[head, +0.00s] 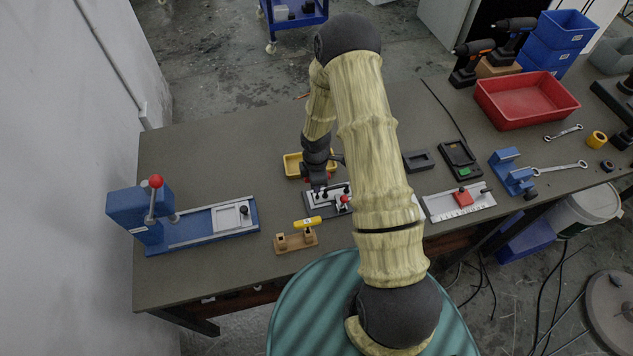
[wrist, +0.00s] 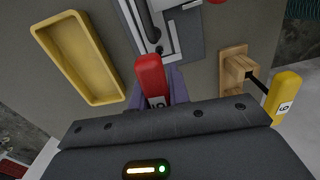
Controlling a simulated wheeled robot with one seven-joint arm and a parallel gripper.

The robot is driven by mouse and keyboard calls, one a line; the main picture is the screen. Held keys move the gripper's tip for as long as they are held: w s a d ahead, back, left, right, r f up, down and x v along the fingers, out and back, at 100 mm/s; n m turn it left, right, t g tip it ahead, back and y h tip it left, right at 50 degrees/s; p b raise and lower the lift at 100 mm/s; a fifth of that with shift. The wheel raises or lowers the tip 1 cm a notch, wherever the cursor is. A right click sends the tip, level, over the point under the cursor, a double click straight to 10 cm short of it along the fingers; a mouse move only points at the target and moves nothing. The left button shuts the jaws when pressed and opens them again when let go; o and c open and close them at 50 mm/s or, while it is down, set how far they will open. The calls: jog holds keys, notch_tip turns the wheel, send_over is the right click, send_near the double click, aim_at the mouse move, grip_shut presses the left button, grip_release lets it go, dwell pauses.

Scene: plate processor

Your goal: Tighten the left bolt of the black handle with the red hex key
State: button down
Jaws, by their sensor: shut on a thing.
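In the wrist view, my gripper (wrist: 165,85) is shut on the red hex key (wrist: 150,72), whose handle carries a number label. The key's shaft and tip are mostly hidden by its handle. Just beyond it lies a grey metal plate (wrist: 190,40) with the black handle (wrist: 148,20), a dark bar on it. In the head view, my gripper (head: 318,190) is down over the left part of this plate (head: 318,208). I cannot tell whether the key's tip sits in the left bolt.
A yellow tray (wrist: 68,47) lies beside the plate. A wooden stand (head: 296,240) holds a yellow-handled hex key (head: 307,223) in front. A blue fixture (head: 200,232) with a red-knobbed lever stands at left. A red bin (head: 524,98) is at right.

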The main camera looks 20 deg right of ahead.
jog(key=shift+m, duration=1)
jog(key=shift+m+b, duration=0.35)
jog(key=shift+m, duration=0.45)
jog(key=shift+m, duration=0.4)
jog(key=shift+m, duration=0.9)
jog(key=shift+d, duration=0.1)
